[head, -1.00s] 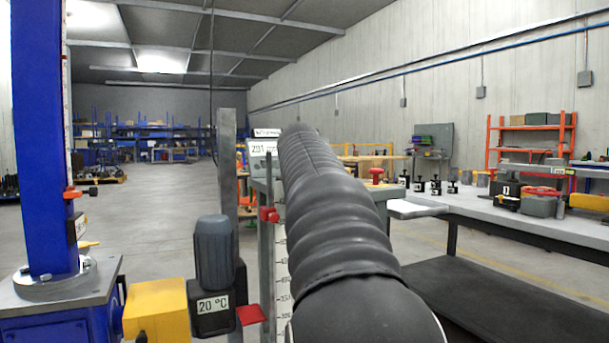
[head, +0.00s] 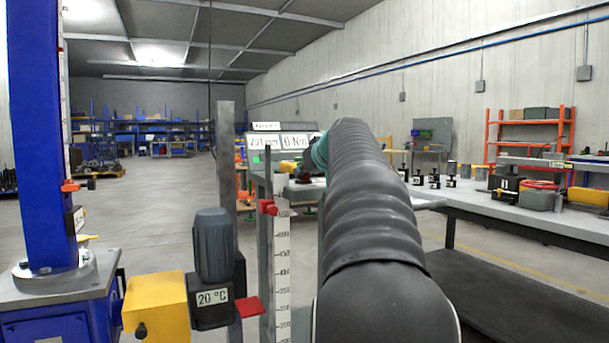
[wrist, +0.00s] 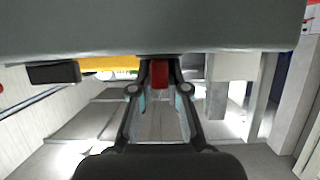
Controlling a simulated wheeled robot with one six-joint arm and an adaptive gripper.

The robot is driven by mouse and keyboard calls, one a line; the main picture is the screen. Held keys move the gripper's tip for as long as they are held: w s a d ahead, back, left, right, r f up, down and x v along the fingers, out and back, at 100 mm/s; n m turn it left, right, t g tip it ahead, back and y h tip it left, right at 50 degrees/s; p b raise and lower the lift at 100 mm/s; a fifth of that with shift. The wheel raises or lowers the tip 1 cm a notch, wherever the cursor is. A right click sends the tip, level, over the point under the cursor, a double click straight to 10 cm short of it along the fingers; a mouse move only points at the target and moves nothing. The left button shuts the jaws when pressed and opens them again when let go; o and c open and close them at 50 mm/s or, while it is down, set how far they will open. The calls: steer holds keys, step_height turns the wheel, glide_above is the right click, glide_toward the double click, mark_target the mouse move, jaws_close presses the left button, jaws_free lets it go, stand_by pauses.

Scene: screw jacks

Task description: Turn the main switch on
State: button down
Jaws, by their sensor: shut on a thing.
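In the wrist view my gripper (wrist: 160,84) has its two fingers closed in around a small red part (wrist: 160,72), which I take to be the main switch's handle. A yellow surface (wrist: 108,63) lies just beyond it. The far end of the red part is hidden by the grey band across the top of that view. In the head view my arm reaches forward to the display panel (head: 264,141), and my gripper (head: 304,168) is small and dark beside it. The panel's readout shows 0 Nm, with a green spot (head: 257,159) below. The switch's position cannot be read.
A blue column (head: 40,150), a yellow block (head: 155,302) and a motor marked 20 °C (head: 213,250) stand at left. A scale (head: 282,265) with a red pointer (head: 267,207) stands beside my arm. A workbench (head: 490,203) with several items runs along the right.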

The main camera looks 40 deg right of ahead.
steer(key=shift+f, duration=0.15)
stand_by(0.4)
steer(key=c, duration=1.2)
jaws_free()
steer(key=shift+o, duration=0.2)
steer(key=v, duration=1.2)
